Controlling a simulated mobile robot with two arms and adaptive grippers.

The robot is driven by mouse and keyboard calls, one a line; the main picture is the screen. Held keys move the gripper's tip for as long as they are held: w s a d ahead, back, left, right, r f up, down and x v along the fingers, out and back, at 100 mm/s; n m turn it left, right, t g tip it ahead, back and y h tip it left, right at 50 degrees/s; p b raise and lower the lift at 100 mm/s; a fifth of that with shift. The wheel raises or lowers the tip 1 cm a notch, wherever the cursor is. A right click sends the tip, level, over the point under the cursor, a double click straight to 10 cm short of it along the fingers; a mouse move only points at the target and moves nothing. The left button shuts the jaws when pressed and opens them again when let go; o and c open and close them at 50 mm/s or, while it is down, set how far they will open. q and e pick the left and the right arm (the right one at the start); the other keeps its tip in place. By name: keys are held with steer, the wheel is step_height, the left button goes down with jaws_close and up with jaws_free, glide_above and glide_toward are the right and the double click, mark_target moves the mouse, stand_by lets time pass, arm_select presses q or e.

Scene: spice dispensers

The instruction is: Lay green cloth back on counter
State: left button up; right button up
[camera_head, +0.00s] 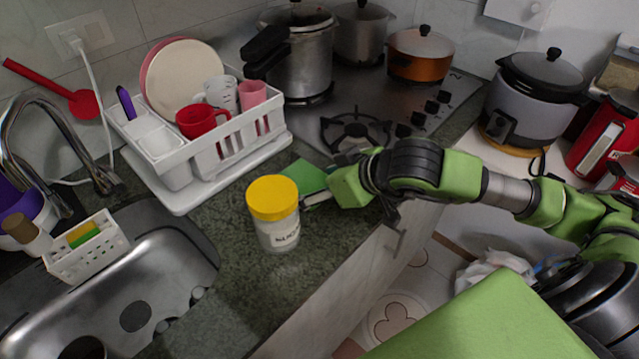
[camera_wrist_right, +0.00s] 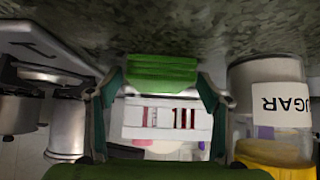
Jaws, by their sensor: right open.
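The green cloth (camera_head: 304,176) lies on the dark stone counter (camera_head: 232,236), between the dish rack and the stove, partly hidden by the jar and my right gripper. My right gripper (camera_head: 308,200) is low over the counter beside the cloth and just right of the jar. In the right wrist view, which looks upside down, the cloth (camera_wrist_right: 162,72) shows ahead between the two spread fingers (camera_wrist_right: 162,98). The gripper is open, and I cannot tell whether a finger touches the cloth. My left gripper is not in view.
A clear jar with a yellow lid (camera_head: 273,198) stands close beside my right gripper; its label reads "SUGAR" in the wrist view (camera_wrist_right: 280,105). A white dish rack (camera_head: 200,160) stands behind. The stove (camera_head: 370,115) with pots is at back right, the sink (camera_head: 165,275) at left.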

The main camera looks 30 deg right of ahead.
steer(key=shift+r, duration=0.15)
steer(key=p+v, duration=0.1)
steer(key=v, duration=0.5)
steer(key=shift+d, duration=0.1)
steer(key=shift+p+v, duration=3)
steer(key=shift+p, duration=4)
